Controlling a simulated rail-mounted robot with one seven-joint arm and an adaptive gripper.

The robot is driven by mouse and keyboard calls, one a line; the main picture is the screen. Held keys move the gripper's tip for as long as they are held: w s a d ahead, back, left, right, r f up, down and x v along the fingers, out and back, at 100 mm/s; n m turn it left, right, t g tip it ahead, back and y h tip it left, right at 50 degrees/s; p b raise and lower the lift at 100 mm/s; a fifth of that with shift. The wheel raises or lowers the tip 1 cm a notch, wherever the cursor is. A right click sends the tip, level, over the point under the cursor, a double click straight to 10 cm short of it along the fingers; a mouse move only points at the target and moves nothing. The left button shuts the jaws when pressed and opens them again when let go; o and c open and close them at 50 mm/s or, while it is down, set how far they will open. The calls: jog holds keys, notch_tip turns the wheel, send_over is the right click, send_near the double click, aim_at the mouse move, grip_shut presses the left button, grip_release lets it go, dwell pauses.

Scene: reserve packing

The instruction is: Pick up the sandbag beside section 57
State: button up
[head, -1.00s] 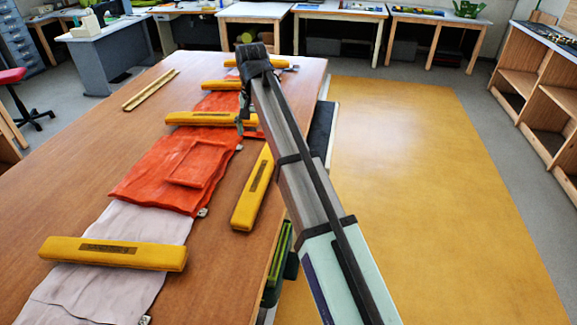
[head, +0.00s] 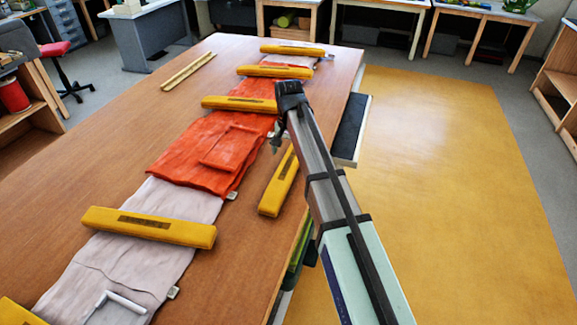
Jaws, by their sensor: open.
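A yellow sandbag (head: 279,181), long and bar-shaped with a dark label, lies alone on the bare wood to the right of the orange fabric section (head: 205,155). Other yellow sandbags lie across the fabric strip: one on the pale section (head: 148,227), one on the orange section (head: 238,104), and more farther back. No section number is readable, so I cannot tell which is 57. My gripper (head: 275,141) is open, pointing down above the orange fabric's right edge, just beyond the far end of the loose sandbag. My arm hides part of the table's right edge.
A white handle-like object (head: 122,302) lies on the near pale fabric. A dark-topped ledge (head: 350,128) juts from the table's right side. Yellow floor beyond is clear.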

aim_at(288, 163)
jog(key=shift+s+f+p, duration=0.25)
jog(key=shift+f+p, duration=0.4)
jog(key=shift+f, duration=0.3)
jog(key=shift+f+p, duration=0.65)
jog(key=shift+f, duration=1.25)
grip_shut()
